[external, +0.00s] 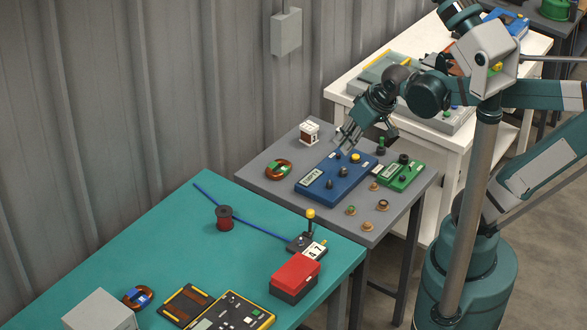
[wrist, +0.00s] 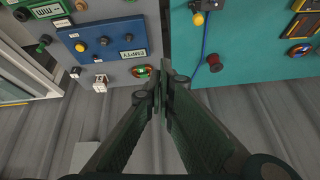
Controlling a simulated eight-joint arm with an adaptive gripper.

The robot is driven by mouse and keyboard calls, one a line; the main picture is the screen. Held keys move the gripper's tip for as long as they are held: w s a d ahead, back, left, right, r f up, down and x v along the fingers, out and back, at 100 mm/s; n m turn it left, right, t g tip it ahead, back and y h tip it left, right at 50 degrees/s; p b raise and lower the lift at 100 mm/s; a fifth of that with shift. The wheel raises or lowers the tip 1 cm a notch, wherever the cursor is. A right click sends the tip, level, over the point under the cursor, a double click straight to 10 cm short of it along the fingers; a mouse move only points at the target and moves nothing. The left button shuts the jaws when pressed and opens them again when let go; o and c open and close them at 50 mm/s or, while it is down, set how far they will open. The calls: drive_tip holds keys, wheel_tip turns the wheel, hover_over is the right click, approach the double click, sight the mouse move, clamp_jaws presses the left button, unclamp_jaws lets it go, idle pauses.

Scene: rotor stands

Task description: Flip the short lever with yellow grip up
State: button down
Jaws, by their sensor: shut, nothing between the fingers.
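A lever with a yellow ball grip (external: 310,214) stands upright on a small dark base (external: 301,243) at the right edge of the teal table; the yellow grip also shows in the wrist view (wrist: 198,19). A blue panel (external: 318,195) on the grey table carries a yellow knob (external: 355,156) and several dark knobs; it also shows in the wrist view (wrist: 95,32). Which yellow part is the short lever's grip, I cannot tell. My gripper (external: 345,141) is shut and empty, apart from both, over the grey table near the blue panel. Its fingertips (wrist: 161,80) meet in the wrist view.
A green box (external: 400,176) and several small brass parts lie right of the blue panel. A copper ring (external: 279,169) and white block (external: 309,131) are left of it. A red box (external: 295,277) and red spool (external: 225,217) stand on the teal table.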

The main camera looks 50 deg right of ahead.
drive_tip(key=w+a+f+m+g+y+p, duration=0.1)
drive_tip(key=w+a+f+m+g+p, duration=0.1)
drive_tip(key=w+f+m+g+p, duration=0.4)
drive_tip(key=w+f+m+g, duration=0.1)
drive_tip(key=w+f, duration=0.2)
drive_tip(key=w, duration=0.2)
drive_tip(key=shift+f+m+y, duration=0.15)
drive_tip(key=shift+m+y, duration=0.15)
drive_tip(key=shift+y, duration=0.1)
idle(1.2)
drive_tip(key=shift+a+f, duration=0.15)
drive_tip(key=shift+f, duration=0.05)
hover_over(310, 223)
drive_tip(key=w+d, duration=0.3)
drive_tip(key=d, duration=0.1)
drive_tip(key=w+d+x, duration=0.1)
drive_tip(key=x, duration=0.8)
drive_tip(key=shift+w+d+f+b, duration=0.15)
drive_tip(key=shift+d+f+b, duration=0.15)
drive_tip(key=shift+d+f, duration=0.15)
